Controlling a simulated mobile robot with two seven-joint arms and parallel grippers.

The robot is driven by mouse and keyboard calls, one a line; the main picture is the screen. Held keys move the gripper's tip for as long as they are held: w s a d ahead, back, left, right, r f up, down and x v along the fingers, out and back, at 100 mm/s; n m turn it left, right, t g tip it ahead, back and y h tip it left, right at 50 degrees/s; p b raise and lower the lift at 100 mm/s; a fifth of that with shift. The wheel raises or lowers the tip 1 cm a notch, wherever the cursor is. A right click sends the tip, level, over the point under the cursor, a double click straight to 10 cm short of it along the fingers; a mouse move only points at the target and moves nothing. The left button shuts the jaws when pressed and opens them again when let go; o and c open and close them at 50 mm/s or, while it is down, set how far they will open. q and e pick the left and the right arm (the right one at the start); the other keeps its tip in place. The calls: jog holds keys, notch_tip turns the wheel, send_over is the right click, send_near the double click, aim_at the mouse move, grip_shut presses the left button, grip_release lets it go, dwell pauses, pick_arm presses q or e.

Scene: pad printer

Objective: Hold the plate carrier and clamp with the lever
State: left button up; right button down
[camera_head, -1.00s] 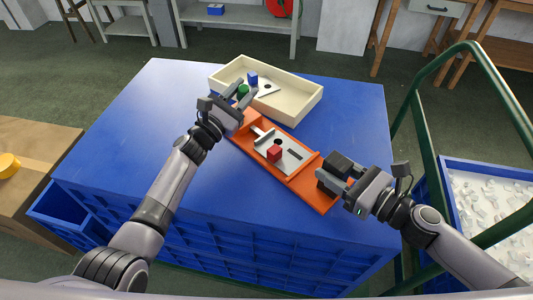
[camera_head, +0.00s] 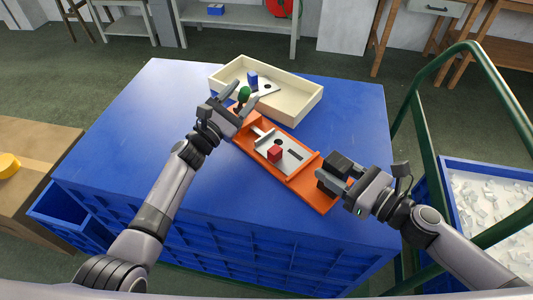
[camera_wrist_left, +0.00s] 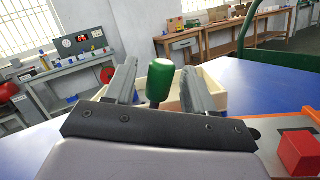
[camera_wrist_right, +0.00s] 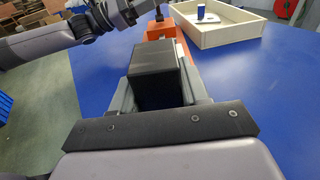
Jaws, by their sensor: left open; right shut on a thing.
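The orange plate carrier (camera_head: 321,200) lies diagonally on the blue table. A metal plate (camera_head: 291,163) with a red block (camera_head: 275,153) sits on its middle. The lever with its green knob (camera_head: 244,94) stands at the carrier's far left end; the knob (camera_wrist_left: 160,80) also shows in the left wrist view, between the fingers. My left gripper (camera_head: 240,97) is open around the green knob, with gaps on both sides. My right gripper (camera_head: 331,181) is shut on the black block (camera_head: 338,163) at the carrier's near right end. The black block (camera_wrist_right: 153,66) fills the jaws in the right wrist view.
A cream tray (camera_head: 304,105) stands behind the carrier, close to the left gripper, with a blue block (camera_head: 252,78) and a metal plate (camera_head: 264,88) in it. A green rail (camera_head: 415,95) and a bin of pale parts (camera_head: 490,210) are at right. The table's left side is clear.

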pick_arm(q)
jog(key=v, duration=1.1)
jog(key=shift+s, duration=0.1)
pick_arm(e)
jog(key=shift+s+f, duration=0.15)
jog(key=shift+f, duration=0.35)
jog(key=shift+c, duration=2.4)
grip_release()
pick_arm(q)
jog(key=shift+d, duration=0.1)
pick_arm(e)
jog(key=shift+r, duration=0.2)
jog(key=shift+v, duration=5.95)
